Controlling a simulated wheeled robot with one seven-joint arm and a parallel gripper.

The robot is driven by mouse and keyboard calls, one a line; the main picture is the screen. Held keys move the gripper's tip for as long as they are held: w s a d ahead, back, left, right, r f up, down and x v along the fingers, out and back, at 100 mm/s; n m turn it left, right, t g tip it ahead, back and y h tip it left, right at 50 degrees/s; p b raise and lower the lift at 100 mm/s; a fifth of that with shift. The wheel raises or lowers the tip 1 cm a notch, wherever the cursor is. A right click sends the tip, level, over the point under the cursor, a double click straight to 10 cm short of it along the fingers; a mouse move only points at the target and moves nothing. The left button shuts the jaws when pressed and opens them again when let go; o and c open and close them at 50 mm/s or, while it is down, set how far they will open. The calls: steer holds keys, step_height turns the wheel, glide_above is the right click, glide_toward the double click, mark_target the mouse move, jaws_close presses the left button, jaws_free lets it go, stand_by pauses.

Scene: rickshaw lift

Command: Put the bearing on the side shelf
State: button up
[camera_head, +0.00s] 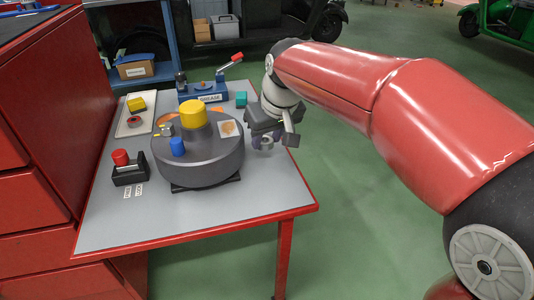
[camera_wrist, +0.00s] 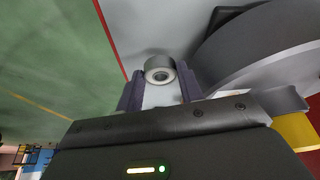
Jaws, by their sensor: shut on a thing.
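The bearing is a small grey metal ring with a dark bore. In the wrist view the bearing (camera_wrist: 159,68) sits between the two dark fingers of my gripper (camera_wrist: 160,75), which are shut on it. In the head view my gripper (camera_head: 272,136) is just past the right side of the round grey turntable, near the table's right edge. The bearing (camera_head: 266,143) shows small below the fingers there. A blue shelf unit (camera_head: 167,45) stands behind the table at the left. Whether it is the side shelf I cannot tell for sure.
The grey turntable (camera_head: 200,165) carries a yellow cylinder (camera_head: 193,114) and a blue one (camera_head: 177,146). A tray (camera_head: 135,119), a blue grease stand (camera_head: 208,92) and a black holder with a red knob (camera_head: 127,170) stand around it. The table's front (camera_head: 200,215) is clear.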

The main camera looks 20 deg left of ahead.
mark_target(269, 145)
steer(key=shift+f+b, duration=0.4)
steer(key=shift+f, duration=1.7)
steer(key=shift+f, duration=0.15)
steer(key=o, duration=1)
steer(key=shift+s+r, duration=0.1)
steer(key=shift+r, duration=0.45)
steer(key=p+v, duration=0.2)
steer(key=v, duration=0.9)
steer(key=shift+r, duration=0.15)
steer(key=shift+d, duration=0.15)
